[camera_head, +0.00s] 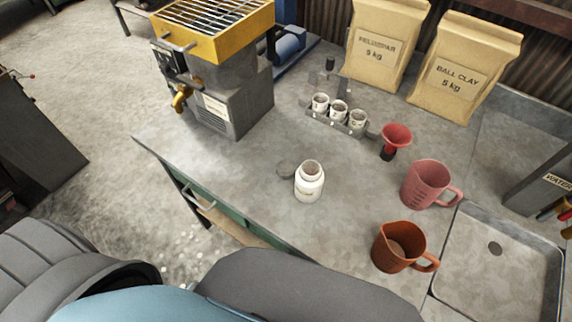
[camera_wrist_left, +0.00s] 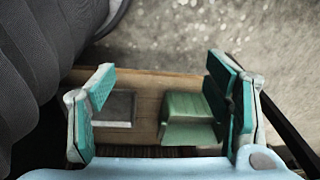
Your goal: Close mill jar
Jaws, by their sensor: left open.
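The white mill jar (camera_head: 310,186) stands upright and open on the grey worktop, near its front edge in the head view. Its mouth faces up and shows a dark inside. The jar is not in that view. Neither gripper shows in the head view.
A yellow-topped grey machine (camera_head: 216,90) stands at the back left. Behind the jar are a rack of small cups (camera_head: 338,124) and a red funnel (camera_head: 396,138). A pink jug (camera_head: 426,184), an orange jug (camera_head: 392,248) and a sink (camera_head: 485,285) are at right.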

